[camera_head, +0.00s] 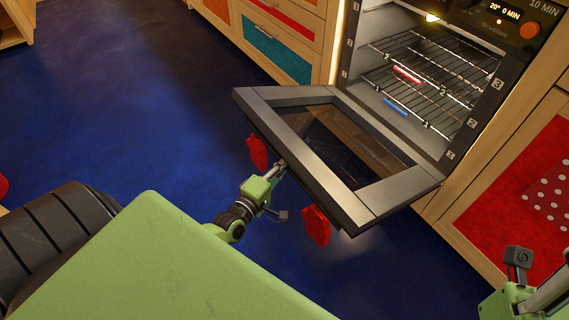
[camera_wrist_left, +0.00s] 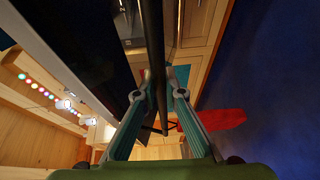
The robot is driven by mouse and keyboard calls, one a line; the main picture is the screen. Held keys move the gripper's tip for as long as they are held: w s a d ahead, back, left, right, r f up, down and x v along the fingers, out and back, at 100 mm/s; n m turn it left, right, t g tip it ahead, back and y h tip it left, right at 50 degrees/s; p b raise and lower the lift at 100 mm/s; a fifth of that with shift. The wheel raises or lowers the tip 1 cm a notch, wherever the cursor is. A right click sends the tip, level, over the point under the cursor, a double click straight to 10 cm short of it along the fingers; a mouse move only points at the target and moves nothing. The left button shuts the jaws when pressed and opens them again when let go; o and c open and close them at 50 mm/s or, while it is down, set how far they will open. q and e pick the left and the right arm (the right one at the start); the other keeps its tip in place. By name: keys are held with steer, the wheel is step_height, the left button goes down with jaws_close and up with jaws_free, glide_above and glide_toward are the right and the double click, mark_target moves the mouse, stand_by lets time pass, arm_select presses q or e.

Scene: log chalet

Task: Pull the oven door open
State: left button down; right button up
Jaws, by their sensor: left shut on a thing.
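The oven door (camera_head: 385,198) is hinged along its bottom and stands well open, swung down and out from the oven (camera_head: 432,65). Its dark glass sits in a grey frame. My left gripper (camera_head: 279,166) is at the outer edge of the door. In the left wrist view its fingers (camera_wrist_left: 158,97) are shut around the dark bar of the door handle (camera_wrist_left: 155,45). In the head view most of the handle is hidden behind the door. My right gripper (camera_head: 548,294) is partly in view at the bottom right corner, away from the door; its fingertips are cut off.
Inside the oven are wire racks (camera_head: 455,60) with a red and a blue strip. Red pieces (camera_head: 316,226) show at the door's outer edge. Wooden cabinets with coloured fronts (camera_head: 276,52) flank the oven.

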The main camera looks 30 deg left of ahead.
arm_select(q)
steer(key=c, duration=2.1)
jaws_free()
steer(key=shift+w+r, duration=0.15)
steer(key=shift+r, duration=0.25)
steer(key=shift+f, duration=0.15)
steer(key=s, duration=1.2)
steer(key=shift+s+r, duration=0.1)
steer(key=shift+r, duration=0.1)
